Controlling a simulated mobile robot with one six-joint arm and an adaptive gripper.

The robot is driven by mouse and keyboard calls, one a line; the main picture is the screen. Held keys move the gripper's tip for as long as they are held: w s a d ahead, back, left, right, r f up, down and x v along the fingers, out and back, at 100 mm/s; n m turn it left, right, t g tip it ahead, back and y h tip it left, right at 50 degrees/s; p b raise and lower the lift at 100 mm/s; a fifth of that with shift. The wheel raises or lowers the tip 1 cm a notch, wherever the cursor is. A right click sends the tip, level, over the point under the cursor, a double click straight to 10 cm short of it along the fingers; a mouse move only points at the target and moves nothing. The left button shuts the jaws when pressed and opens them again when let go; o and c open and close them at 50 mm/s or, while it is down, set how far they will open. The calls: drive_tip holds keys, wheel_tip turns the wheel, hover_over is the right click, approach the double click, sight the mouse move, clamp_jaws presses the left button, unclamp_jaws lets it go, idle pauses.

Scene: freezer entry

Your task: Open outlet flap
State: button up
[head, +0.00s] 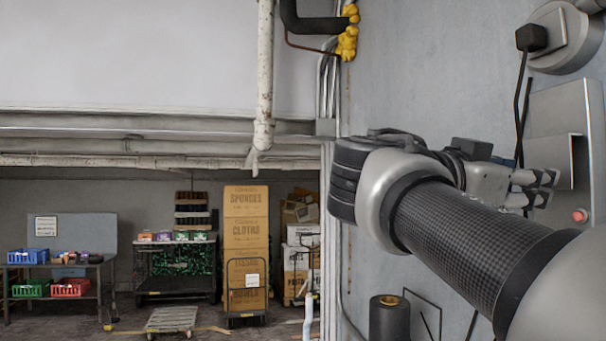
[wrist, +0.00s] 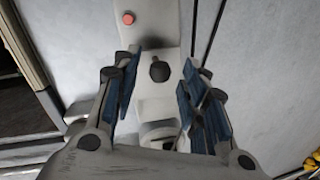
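A grey outlet panel (head: 565,110) is mounted on the wall at the right of the head view, with a reddish button (head: 579,216) low on it. A raised flap-like plate (head: 556,160) sits on the panel; I cannot tell whether it is shut. My gripper (head: 549,188) is in front of the panel's lower part, fingers apart. In the wrist view my gripper (wrist: 162,58) is open and empty, facing the panel (wrist: 155,107). A dark round knob or plug (wrist: 159,70) appears between the fingers, with the red button (wrist: 128,18) beyond.
A black plug (head: 531,38) sits at a round metal fitting, and dark cables (head: 522,110) hang beside the panel. A black cylinder (head: 389,318) stands low by the wall. Shelves, crates and stacked boxes (head: 246,230) are far left.

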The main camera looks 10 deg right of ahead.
sight(540, 162)
drive_tip(key=shift+x, duration=1.35)
drive_tip(key=shift+c, duration=0.4)
clamp_jaws()
